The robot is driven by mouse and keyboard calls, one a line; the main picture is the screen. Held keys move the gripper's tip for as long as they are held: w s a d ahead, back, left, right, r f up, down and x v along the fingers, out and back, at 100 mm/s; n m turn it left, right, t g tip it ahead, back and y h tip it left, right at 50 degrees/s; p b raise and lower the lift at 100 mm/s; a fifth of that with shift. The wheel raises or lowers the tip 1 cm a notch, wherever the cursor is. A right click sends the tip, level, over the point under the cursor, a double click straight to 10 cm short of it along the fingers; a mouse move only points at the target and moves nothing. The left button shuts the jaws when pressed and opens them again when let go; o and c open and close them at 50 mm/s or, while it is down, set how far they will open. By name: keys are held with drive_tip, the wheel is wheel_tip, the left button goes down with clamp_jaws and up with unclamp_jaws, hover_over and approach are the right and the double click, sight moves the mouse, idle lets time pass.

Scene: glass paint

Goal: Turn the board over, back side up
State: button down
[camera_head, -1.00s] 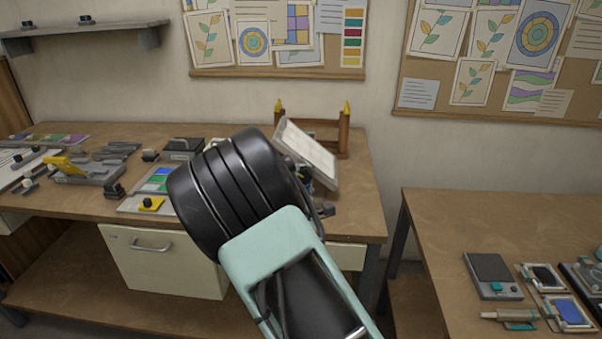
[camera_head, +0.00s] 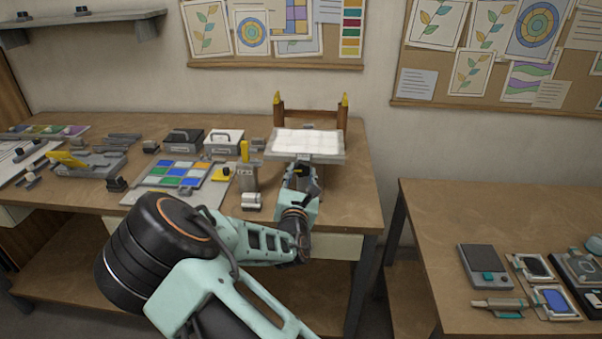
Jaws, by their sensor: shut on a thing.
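The board (camera_head: 307,142) is a pale panel with a grey frame at the right end of the back workbench, in front of a wooden stand with yellow-tipped posts (camera_head: 345,114). Its pale face is tilted up toward me and its grey front edge faces me. My gripper (camera_head: 300,168) is at the board's near edge, shut on it. The fingertips are small and partly hidden by the board and my wrist. I cannot tell which side of the board is its back.
A colored glass panel (camera_head: 178,175), a small grey holder with a yellow piece (camera_head: 246,178) and two handled boxes (camera_head: 186,140) stand left of the board on the workbench (camera_head: 345,190). A second table (camera_head: 480,215) with tools is at right, beyond a gap.

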drive_tip(key=shift+r, duration=0.15)
idle(0.3)
drive_tip(key=c, duration=1.3)
unclamp_jaws()
drive_tip(key=s, duration=1.2)
drive_tip(key=shift+a, duration=0.2)
